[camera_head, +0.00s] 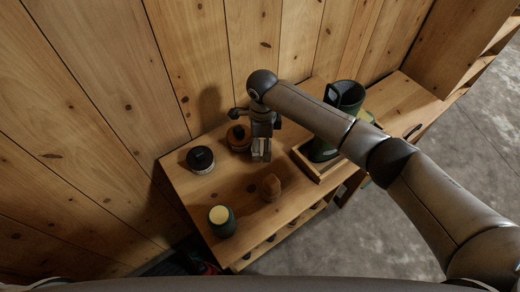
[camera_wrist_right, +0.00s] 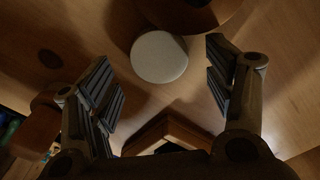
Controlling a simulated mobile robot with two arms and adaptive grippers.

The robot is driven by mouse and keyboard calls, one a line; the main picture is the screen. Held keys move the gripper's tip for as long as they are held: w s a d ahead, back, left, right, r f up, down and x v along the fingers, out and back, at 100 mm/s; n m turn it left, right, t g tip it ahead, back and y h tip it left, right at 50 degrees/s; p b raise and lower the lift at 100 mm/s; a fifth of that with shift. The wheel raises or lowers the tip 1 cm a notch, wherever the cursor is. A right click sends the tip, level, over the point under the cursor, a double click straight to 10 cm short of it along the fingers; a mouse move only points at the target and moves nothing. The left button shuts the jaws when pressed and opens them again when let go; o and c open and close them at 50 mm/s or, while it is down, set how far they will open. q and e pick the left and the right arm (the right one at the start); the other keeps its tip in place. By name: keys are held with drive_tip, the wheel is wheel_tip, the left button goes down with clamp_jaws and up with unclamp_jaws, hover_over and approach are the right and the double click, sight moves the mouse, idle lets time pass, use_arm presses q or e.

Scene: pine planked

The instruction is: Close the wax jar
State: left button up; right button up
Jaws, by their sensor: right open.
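A round brown jar (camera_head: 238,146) with a dark top stands near the wall; part of its brown side shows at the top edge of the right wrist view (camera_wrist_right: 190,14). I cannot tell for sure whether it is the wax jar or whether its top is open. My right gripper (camera_head: 260,157) points down just to the right of it. In the right wrist view its fingers (camera_wrist_right: 165,95) are apart, with nothing clasped. A pale round disc (camera_wrist_right: 159,57) lies beyond and between the fingertips, close to the brown jar. The gripper mostly hides it from the head view. My left gripper is not seen.
A white jar with a black lid (camera_head: 200,160) stands left, a green cup with a pale yellow top (camera_head: 222,221) in front, and a brown rounded object (camera_head: 271,187) mid-table. A green pitcher (camera_head: 346,97) and wooden tray (camera_head: 318,173) are right. The wooden table's (camera_head: 240,195) front middle has free room.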

drive_tip(key=shift+f, duration=0.9)
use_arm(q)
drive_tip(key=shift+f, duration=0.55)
use_arm(e)
drive_tip(key=c, duration=0.8)
drive_tip(key=shift+r, duration=0.15)
drive_tip(key=shift+w+r+b, duration=0.1)
drive_tip(key=shift+r+b, duration=0.45)
drive_tip(key=shift+r, duration=0.05)
use_arm(q)
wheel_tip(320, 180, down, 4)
drive_tip(key=b, duration=0.3)
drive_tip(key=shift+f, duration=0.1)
use_arm(e)
drive_tip(key=s+d+r, duration=0.1)
drive_tip(key=s+r, duration=0.3)
drive_tip(key=s+d+r, duration=0.1)
drive_tip(key=s+r, duration=0.2)
drive_tip(key=s, duration=0.2)
drive_tip(key=s+d+r, duration=0.1)
drive_tip(key=s+r, duration=0.3)
drive_tip(key=shift+s+d+r, duration=0.15)
drive_tip(key=shift+s+r, duration=0.2)
drive_tip(key=shift+s, duration=0.05)
